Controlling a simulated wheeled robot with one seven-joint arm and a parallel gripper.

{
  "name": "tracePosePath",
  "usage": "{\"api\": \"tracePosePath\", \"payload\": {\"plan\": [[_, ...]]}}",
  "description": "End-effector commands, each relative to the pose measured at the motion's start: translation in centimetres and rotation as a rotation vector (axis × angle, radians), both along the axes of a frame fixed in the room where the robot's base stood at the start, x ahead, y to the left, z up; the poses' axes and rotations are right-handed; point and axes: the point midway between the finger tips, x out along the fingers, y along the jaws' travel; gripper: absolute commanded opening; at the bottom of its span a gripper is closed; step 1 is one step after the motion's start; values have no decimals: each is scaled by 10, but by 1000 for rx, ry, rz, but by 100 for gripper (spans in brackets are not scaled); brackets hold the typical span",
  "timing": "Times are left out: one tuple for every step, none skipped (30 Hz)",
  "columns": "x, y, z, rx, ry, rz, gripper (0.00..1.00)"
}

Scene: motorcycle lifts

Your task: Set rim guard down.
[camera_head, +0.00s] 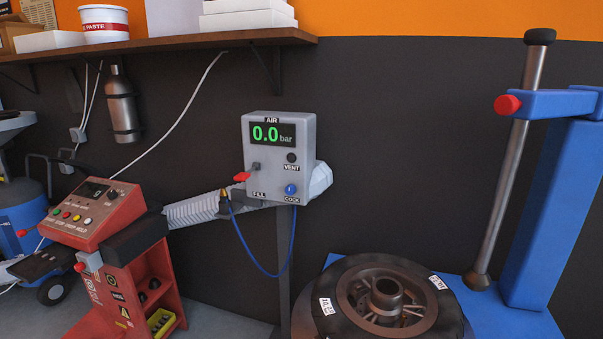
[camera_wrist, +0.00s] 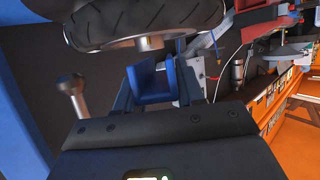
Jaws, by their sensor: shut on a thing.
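In the wrist view, which looks upside down, a small blue U-shaped piece, which I take to be the rim guard (camera_wrist: 150,84), sits between the two dark fingers of my gripper (camera_wrist: 158,80). My gripper is shut on it. The tyre (camera_wrist: 145,22) shows at the top of that view, apart from the blue piece. My gripper and the rim guard do not show in the head view.
In the head view the tyre and rim (camera_head: 385,298) lie flat on the blue tyre changer (camera_head: 480,312), with its blue column (camera_head: 548,220) and steel post (camera_head: 508,170) at right. A grey air box (camera_head: 279,157) stands behind. A red console (camera_head: 105,212) stands left. A shelf (camera_head: 170,43) runs above.

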Motion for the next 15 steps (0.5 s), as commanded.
{"api": "tracePosePath", "payload": {"plan": [[-7,10,-15,2,9,-30,9],[-10,14,-21,1,8,-51,9],[-13,18,-29,2,8,-79,9],[-16,21,-36,1,9,-100,9],[-18,25,-41,1,8,-119,9],[-21,28,-48,1,7,-144,9],[-23,31,-53,1,8,-163,9],[-24,33,-58,0,7,-180,9],[-28,37,-64,-1,6,-201,9],[-30,40,-68,0,4,-216,9],[-30,41,-72,1,5,-233,9],[-32,43,-78,0,6,-251,9],[-34,46,-82,0,6,-264,9],[-36,48,-85,0,5,-277,9],[-38,52,-90,1,2,-292,9]]}}
